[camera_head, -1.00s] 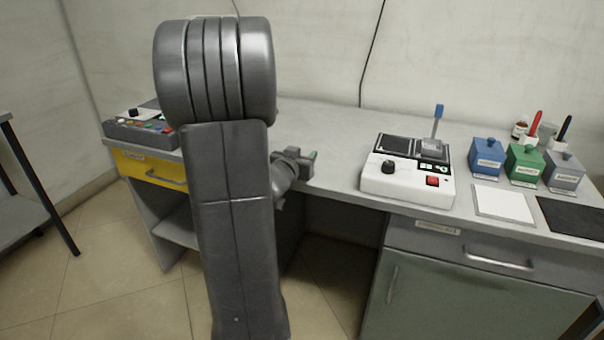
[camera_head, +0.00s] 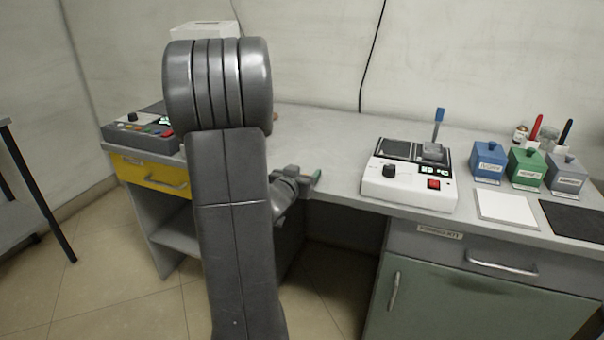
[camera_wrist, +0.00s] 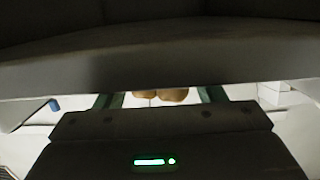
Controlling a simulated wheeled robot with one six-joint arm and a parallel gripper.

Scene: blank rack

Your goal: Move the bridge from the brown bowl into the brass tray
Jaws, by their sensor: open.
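My gripper (camera_head: 304,178) is open and reaches over the front edge of the worktop, to the right of my large grey arm. In the wrist view, its green-edged fingers (camera_wrist: 160,98) stand apart on either side. Between them and beyond, small brown rounded shapes (camera_wrist: 173,95) show, partly hidden by the gripper body; I cannot tell whether they are the brown bowl. A sliver of brown (camera_head: 275,116) shows beside my arm in the head view, too small to identify. I cannot make out the bridge or the brass tray; my arm hides part of the worktop.
A white device (camera_head: 410,175) with a red button stands right of my gripper. Blue (camera_head: 488,163), green (camera_head: 526,168) and grey (camera_head: 566,173) boxes stand further right, behind a white pad (camera_head: 505,208) and dark mat (camera_head: 575,219). A button panel (camera_head: 138,130) is at left. The worktop behind my gripper looks clear.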

